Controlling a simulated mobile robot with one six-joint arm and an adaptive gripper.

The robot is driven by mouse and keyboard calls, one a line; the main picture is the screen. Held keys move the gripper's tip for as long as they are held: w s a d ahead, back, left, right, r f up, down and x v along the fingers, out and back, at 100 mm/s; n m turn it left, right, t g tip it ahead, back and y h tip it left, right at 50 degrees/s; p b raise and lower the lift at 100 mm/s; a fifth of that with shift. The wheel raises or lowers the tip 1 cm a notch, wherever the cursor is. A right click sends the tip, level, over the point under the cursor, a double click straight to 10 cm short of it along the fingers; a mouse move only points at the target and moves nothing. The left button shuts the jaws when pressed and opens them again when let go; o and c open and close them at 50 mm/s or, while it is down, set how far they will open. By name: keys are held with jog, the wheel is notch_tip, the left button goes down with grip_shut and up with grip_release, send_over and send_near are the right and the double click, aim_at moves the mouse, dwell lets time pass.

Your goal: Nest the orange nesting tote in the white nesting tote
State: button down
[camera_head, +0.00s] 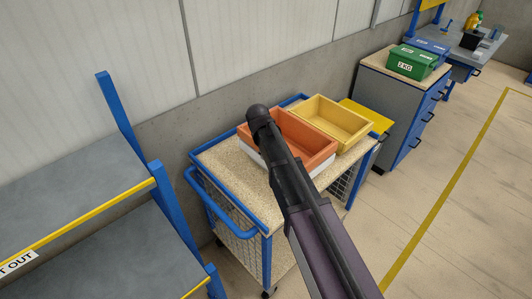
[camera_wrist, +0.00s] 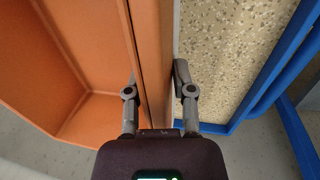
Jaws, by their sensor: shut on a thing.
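The orange nesting tote (camera_head: 305,139) sits in or just over the white nesting tote (camera_head: 322,178), whose pale wall shows below the orange one on the cart in the head view. In the wrist view the orange tote (camera_wrist: 85,75) fills the left half. My gripper (camera_wrist: 158,80) is shut on a side wall of the orange tote, one finger inside and one outside. A thin pale strip beside that wall seems to be the white tote's rim. How deep the orange tote sits is hidden. My arm covers part of both totes in the head view.
A yellow tote (camera_head: 334,119) stands close to the orange tote on the cart (camera_head: 225,165) with blue rails. The speckled cart top is bare at the left. A grey cabinet with a green box (camera_head: 412,62) stands beyond. Shelves (camera_head: 75,195) stand at the left.

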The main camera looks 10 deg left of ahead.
jog(key=shift+f+b, duration=0.35)
jog(key=shift+f, duration=0.05)
dwell(0.6)
jog(key=c, duration=0.8)
grip_release()
jog(key=o, duration=0.5)
jog(key=shift+o, duration=0.2)
